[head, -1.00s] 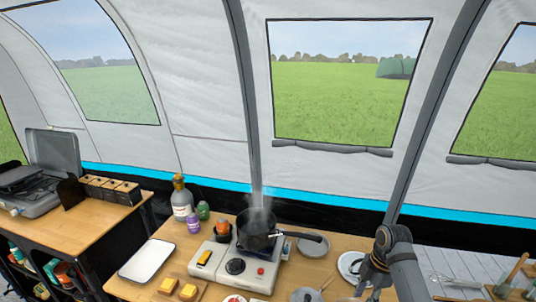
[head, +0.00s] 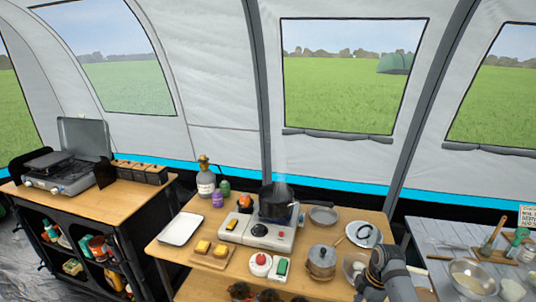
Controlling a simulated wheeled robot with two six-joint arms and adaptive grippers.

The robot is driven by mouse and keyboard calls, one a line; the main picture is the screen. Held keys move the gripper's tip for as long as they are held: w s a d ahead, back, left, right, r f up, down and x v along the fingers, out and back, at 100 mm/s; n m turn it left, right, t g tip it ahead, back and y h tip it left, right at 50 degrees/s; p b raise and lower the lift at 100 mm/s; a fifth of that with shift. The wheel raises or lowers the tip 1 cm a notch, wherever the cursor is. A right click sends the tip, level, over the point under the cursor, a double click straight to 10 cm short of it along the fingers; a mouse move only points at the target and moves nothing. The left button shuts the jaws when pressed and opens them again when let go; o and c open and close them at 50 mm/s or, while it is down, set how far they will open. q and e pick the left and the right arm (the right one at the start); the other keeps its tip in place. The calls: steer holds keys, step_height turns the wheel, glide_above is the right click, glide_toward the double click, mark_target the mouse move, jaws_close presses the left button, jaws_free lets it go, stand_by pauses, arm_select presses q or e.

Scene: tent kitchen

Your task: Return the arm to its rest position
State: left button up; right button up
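My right arm comes in at the lower right, its dark joint and grey link bent over the table's right front part. The end of it, with my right gripper (head: 370,290), points down beside the pale bowl near the bottom edge. Its fingers cannot be made out, so I cannot tell whether it is open or holds anything. My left arm and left gripper are not in view.
The wooden table (head: 158,250) bears a portable stove (head: 238,230) with a steaming dark pot (head: 273,207), a lidded pot (head: 321,262), a white tray (head: 181,229) and bottles. A side table at right holds a metal bowl (head: 472,278).

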steer(key=s+d+f+m+h, duration=0.1)
steer(key=s+f+m, duration=0.3)
steer(key=s+f, duration=0.55)
steer(key=s+d+f+m, duration=0.1)
steer(key=s+f+m, duration=0.35)
steer(key=f, duration=1.05)
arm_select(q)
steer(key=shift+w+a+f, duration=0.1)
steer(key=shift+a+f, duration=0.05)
arm_select(e)
steer(key=s+f+m, duration=0.2)
steer(key=s+f, duration=0.3)
steer(key=s, duration=0.4)
steer(key=s+a+f+m+h, duration=0.1)
steer(key=s+f+m, duration=0.2)
steer(key=s, duration=0.6)
steer(key=s+f+m+t, duration=0.1)
steer(key=s+f+m, duration=0.2)
steer(key=s+f, duration=0.3)
steer(key=s, duration=0.4)
steer(key=shift+a+f, duration=0.3)
steer(key=shift+a, duration=0.1)
